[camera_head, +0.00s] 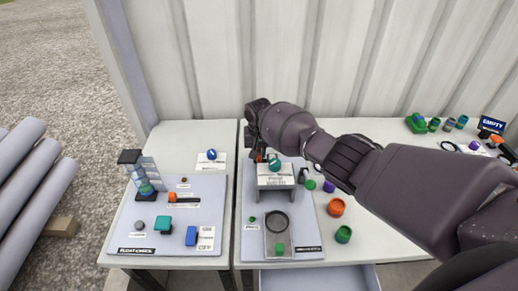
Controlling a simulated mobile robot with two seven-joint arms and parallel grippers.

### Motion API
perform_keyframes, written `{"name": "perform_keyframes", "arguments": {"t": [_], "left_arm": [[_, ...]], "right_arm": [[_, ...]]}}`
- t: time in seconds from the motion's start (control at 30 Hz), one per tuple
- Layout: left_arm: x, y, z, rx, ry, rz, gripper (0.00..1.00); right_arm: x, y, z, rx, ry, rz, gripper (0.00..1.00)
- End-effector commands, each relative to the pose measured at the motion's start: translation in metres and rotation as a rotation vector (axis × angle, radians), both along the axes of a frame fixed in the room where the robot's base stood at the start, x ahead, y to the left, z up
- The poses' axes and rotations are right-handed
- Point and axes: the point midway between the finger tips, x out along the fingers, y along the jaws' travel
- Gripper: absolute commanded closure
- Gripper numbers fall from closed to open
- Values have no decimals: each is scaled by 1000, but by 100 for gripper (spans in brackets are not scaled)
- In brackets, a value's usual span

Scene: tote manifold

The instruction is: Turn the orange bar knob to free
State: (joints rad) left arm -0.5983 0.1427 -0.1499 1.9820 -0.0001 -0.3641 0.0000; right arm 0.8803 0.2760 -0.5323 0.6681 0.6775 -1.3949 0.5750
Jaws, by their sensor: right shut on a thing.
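My left gripper is not in view.
A teal round knob (274,165) sits on the grey stand (275,182), close beside the gripper. The left panel (150,215) holds another orange piece with a dark bar (173,197) and several blocks. A corrugated wall rises behind.

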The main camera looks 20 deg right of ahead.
Motion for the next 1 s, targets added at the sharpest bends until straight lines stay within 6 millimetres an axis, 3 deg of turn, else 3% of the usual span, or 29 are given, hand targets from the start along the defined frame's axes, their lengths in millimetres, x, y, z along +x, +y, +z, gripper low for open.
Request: {"name": "perform_keyframes", "arguments": {"t": [0.53, 0.57, 0.7, 1.0], "left_arm": [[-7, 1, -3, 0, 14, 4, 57], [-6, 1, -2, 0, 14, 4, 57], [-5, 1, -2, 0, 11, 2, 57], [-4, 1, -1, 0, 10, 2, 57]], "right_arm": [[1, 0, 1, 0, -2, -25, 100], [1, 0, 1, 0, -3, -26, 78], [1, 0, 1, 0, -2, -25, 56], [1, 0, 1, -1, -2, -23, 55]]}}
